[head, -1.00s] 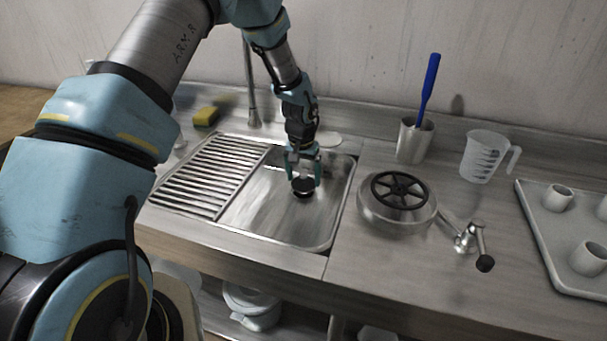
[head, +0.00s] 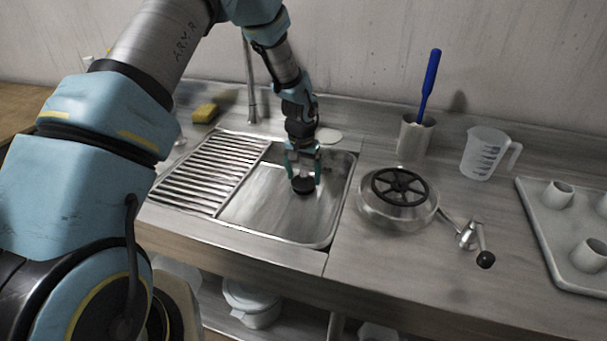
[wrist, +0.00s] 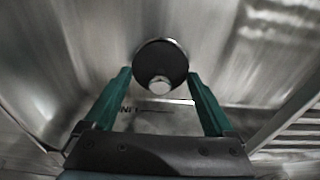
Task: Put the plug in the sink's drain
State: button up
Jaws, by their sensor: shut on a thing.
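My gripper (head: 303,172) points down into the sink basin (head: 265,212) and is shut on the plug. In the wrist view the green fingers of my gripper (wrist: 160,76) stand on either side of it. The drain does not show; the plug and gripper may hide it. I cannot tell whether the plug touches the basin floor.
A ribbed drainboard (head: 205,175) and a tall faucet (head: 250,85) are near the basin. To the right stand a pot with a black wheel (head: 398,200), a metal cup with a blue-handled tool (head: 415,138), a measuring jug (head: 484,153) and a tray (head: 545,235) with cups.

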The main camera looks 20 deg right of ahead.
jog(key=shift+f+b, duration=0.5)
jog(key=shift+f, duration=0.25)
jog(key=o, duration=1.1)
